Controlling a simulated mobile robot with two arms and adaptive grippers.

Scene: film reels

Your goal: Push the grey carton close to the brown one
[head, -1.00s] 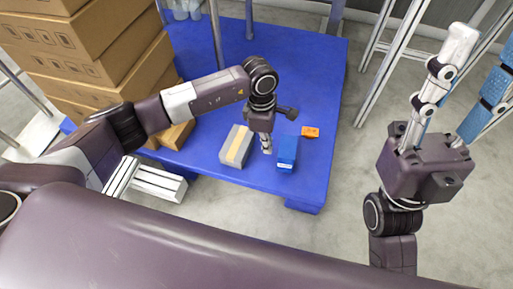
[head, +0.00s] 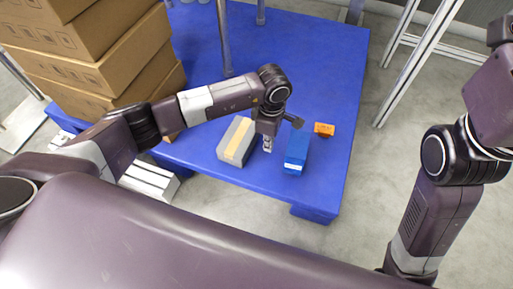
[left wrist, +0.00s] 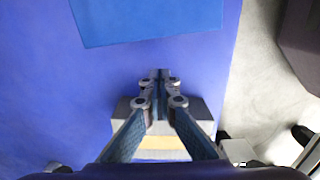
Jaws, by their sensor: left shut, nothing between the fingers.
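The grey carton (head: 228,153) with a tan strip along its top lies on the blue platform. In the left wrist view it shows at the bottom (left wrist: 203,126), partly behind the fingers. My left gripper (head: 267,147) points down at the grey carton's right side, between it and a blue carton (head: 296,150). Its fingers (left wrist: 160,82) are shut with nothing between them. I cannot tell whether they touch the grey carton. A small brown carton (head: 172,137) is mostly hidden behind my left arm, left of the grey one. My right gripper's fingers are out of frame.
A small orange box (head: 324,129) lies right of the blue carton, which also shows in the left wrist view (left wrist: 150,20). Large brown boxes (head: 95,65) are stacked at the left. The blue platform (head: 310,60) is clear behind the small cartons; metal posts stand farther back.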

